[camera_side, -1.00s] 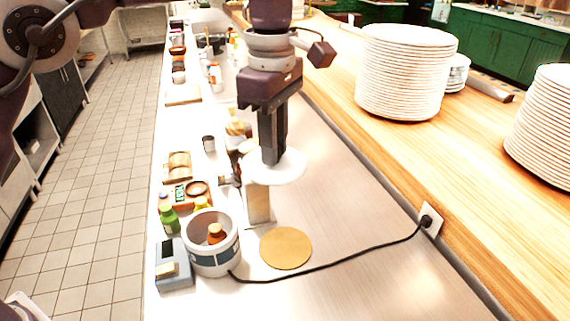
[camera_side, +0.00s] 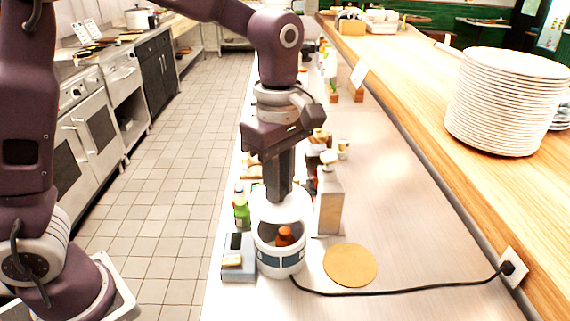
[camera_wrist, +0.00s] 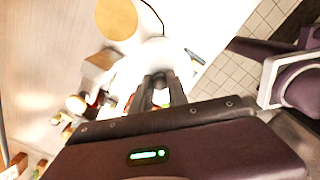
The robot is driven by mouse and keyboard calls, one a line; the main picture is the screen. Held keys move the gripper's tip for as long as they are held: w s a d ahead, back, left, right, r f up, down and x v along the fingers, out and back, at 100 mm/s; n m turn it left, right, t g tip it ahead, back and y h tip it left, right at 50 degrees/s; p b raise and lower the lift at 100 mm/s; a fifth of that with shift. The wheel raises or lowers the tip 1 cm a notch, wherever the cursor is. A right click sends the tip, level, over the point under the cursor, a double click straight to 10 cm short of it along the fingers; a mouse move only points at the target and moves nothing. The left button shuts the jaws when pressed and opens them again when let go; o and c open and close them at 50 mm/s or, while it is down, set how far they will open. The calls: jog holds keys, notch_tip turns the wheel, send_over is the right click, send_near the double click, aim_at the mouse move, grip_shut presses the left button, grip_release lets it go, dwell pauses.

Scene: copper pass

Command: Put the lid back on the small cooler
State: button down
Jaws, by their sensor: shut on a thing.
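The small cooler (camera_side: 279,262) is a round white tub with a dark band, standing on the steel counter. Its top is partly uncovered, and a brown bottle with an orange cap (camera_side: 284,236) shows inside. My gripper (camera_side: 279,196) points down and is shut on the white round lid (camera_side: 296,211). The lid is roughly level and overlaps the far part of the cooler's opening in the side view; the near part shows below it. It looks held above the rim, though the exact gap is unclear. In the wrist view the lid (camera_wrist: 178,58) lies beyond my fingers (camera_wrist: 160,80).
A round cork mat (camera_side: 350,265) and a black cable (camera_side: 400,290) lie right of the cooler. A metal box (camera_side: 328,205) stands close behind right. A grey-blue device (camera_side: 239,258) and a green bottle (camera_side: 242,214) are at left. Stacked plates (camera_side: 505,105) stand on the wooden ledge.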

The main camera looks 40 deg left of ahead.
jog(key=shift+f, duration=3.2)
jog(key=shift+f, duration=0.15)
jog(key=c, duration=0.7)
grip_release()
jog(key=shift+r, duration=3.5)
grip_shut()
